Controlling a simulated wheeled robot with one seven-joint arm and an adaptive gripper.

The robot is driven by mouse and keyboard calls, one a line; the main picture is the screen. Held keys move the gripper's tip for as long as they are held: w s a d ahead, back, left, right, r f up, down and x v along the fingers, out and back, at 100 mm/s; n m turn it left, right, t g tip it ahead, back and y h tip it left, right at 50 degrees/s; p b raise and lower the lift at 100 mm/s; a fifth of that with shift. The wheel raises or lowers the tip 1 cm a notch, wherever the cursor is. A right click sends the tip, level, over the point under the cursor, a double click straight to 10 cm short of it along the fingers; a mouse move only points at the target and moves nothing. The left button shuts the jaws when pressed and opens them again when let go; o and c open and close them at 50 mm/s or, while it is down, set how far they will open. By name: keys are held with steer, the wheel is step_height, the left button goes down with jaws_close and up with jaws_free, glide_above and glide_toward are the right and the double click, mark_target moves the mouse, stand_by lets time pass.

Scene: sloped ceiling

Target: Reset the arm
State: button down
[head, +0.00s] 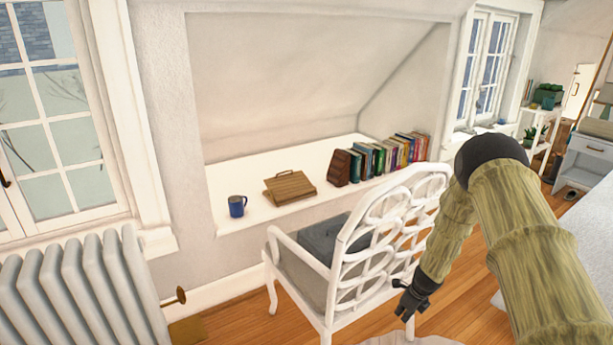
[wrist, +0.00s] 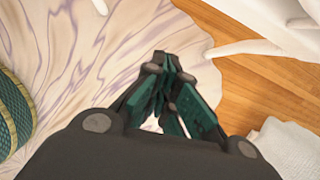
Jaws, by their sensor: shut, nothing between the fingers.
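My gripper (head: 409,309) hangs at the end of my bent arm in the head view, low and in front of the back of the white chair. In the wrist view my gripper (wrist: 165,62) shows its dark green fingers drawn together at the tips. It is shut and holds nothing. Below it in the wrist view lies a pale rug (wrist: 80,60) with purple veining, beside the wooden floor (wrist: 232,85).
The white chair (head: 385,237) with a grey cushion stands close to my gripper. Behind it, a white ledge (head: 260,209) holds a blue mug (head: 237,206), a wooden stand (head: 290,187) and several books (head: 400,151). A radiator (head: 85,290) stands at left.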

steer(key=s+a+f+n+g+h, duration=0.15)
steer(key=s+a+n, duration=0.25)
steer(key=s+n, duration=0.7)
steer(key=s+a+f+n, duration=0.3)
steer(key=s+a+n, duration=0.15)
steer(key=s, duration=1.15)
steer(key=s+a+f+n+g+h, duration=0.15)
steer(key=s+a+n, duration=0.25)
steer(key=s+n, duration=0.7)
steer(key=s+a+r+n+y, duration=0.1)
steer(key=s+a, duration=0.1)
steer(key=s, duration=0.4)
steer(key=s+a+r+n+y, duration=0.1)
steer(key=s+a+r+n, duration=0.1)
steer(key=s, duration=0.3)
step_height(320, 180, up, 13)
steer(key=p, duration=1.3)
steer(key=shift+w+r+p, duration=0.15)
steer(key=shift+p, duration=0.25)
steer(key=shift+a+m, duration=0.1)
steer(key=shift+m, duration=0.15)
